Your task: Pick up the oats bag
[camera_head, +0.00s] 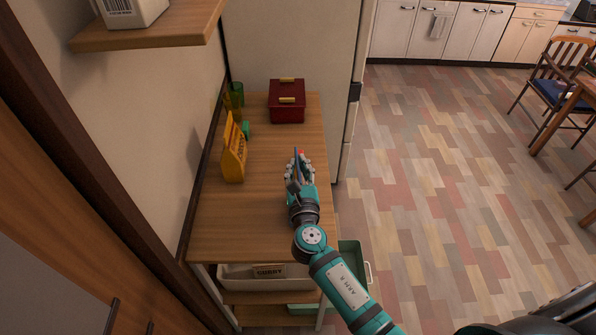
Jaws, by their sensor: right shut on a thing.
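My right gripper (298,160) is above the right part of the wooden counter top (262,200), its arm coming in from the bottom right. A yellow upright pack (234,160) stands on the counter to the left, clear of the gripper. I cannot read its label or tell whether it is the oats bag. My left gripper is not in view.
A dark red box (287,107) with yellow handles and a green glass (236,93) stand at the counter's back. A white bin (240,284) and a green crate (353,257) are below. A wall shelf (150,33) juts out upper left.

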